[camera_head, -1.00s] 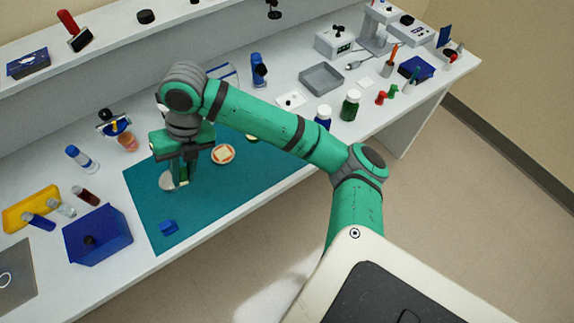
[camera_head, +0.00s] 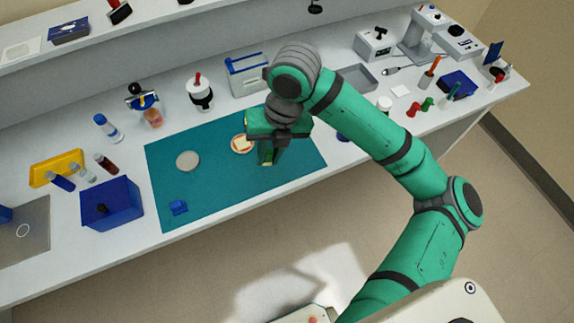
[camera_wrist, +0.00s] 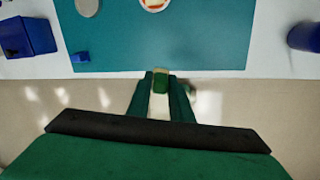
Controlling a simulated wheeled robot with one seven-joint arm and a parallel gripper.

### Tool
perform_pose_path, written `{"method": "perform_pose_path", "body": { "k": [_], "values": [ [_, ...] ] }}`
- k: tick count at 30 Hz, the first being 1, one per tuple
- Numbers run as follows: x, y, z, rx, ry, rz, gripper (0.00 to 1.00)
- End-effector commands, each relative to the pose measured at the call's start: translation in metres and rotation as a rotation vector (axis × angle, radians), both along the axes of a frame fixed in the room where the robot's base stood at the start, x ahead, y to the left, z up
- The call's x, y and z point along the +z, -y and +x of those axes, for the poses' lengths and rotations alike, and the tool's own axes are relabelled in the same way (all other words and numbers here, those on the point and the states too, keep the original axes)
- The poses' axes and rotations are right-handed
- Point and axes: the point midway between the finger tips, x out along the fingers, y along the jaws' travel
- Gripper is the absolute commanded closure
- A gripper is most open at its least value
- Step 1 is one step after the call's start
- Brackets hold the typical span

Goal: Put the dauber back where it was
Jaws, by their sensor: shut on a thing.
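My gripper (camera_head: 267,158) is above the right part of the teal mat (camera_head: 215,190), just right of a round dish (camera_head: 242,144) with cream and red contents. It is shut on a small green-topped thing (camera_wrist: 160,82), which I take to be the dauber; its lower part is hard to make out. In the wrist view the held thing sits between the two green fingers, beyond the mat's near edge in the picture. In the head view the fingers mostly hide it.
A pale disc (camera_head: 187,161) and a small blue block (camera_head: 178,207) lie on the mat. A blue box (camera_head: 111,203) stands left of it. Bottles and a yellow tray (camera_head: 57,167) are further left. A grey tray (camera_head: 358,78) and red and green items are right. The mat's front middle is clear.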

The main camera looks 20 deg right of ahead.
Motion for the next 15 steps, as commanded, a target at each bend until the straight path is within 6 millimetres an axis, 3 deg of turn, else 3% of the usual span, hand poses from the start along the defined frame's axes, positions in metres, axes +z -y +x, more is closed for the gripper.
{"method": "perform_pose_path", "body": {
  "k": [3, 9, 12, 15],
  "values": [
    [0.009, -0.022, -0.038, 0.111, -0.015, -0.098, 1.00],
    [0.014, -0.034, -0.077, 0.212, -0.034, -0.202, 1.00],
    [0.011, -0.031, -0.077, 0.222, -0.037, -0.216, 1.00],
    [0.004, -0.022, -0.064, 0.218, -0.039, -0.217, 1.00]
  ]
}}
